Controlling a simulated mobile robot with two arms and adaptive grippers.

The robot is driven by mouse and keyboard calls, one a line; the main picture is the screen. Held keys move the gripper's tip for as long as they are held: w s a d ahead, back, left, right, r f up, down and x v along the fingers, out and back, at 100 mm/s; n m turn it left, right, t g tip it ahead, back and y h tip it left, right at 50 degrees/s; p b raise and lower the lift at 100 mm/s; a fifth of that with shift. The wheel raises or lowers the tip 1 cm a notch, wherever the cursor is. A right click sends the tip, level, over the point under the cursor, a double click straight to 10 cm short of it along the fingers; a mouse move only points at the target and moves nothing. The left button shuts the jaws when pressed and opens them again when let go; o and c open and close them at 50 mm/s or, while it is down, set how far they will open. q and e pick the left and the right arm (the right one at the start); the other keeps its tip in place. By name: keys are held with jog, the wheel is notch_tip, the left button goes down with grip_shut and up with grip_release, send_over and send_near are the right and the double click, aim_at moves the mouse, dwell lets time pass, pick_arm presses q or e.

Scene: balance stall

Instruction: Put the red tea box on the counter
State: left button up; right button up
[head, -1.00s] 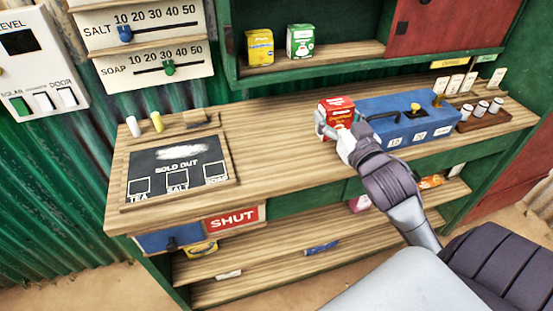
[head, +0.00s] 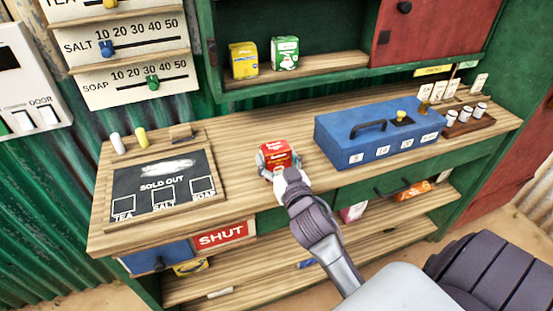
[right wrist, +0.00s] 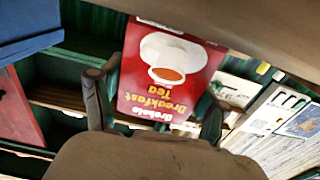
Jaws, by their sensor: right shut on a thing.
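The red tea box (head: 276,152) is in my right gripper (head: 279,162) over the middle of the wooden counter (head: 240,185), to the left of the blue cash box. In the right wrist view the box (right wrist: 165,72) shows its "Breakfast Tea" face, upside down in the picture, with a finger of the right gripper (right wrist: 155,105) on each side. The gripper is shut on the box. I cannot tell whether the box's bottom touches the counter; the gripper hides it. My left gripper is not in view.
The blue cash box (head: 375,133) stands to the right. A chalkboard (head: 160,205) lies on the left of the counter. Yellow (head: 243,60) and green-and-white (head: 285,53) boxes stand on the shelf behind. The counter between chalkboard and cash box is otherwise clear.

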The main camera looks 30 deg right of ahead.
jog(key=shift+f, duration=0.1)
jog(key=o, duration=1.2)
jog(key=shift+c, duration=0.2)
jog(key=shift+r, duration=0.2)
jog(key=b+v, duration=0.1)
jog(key=v, duration=1.1)
jog(key=shift+b, duration=0.35)
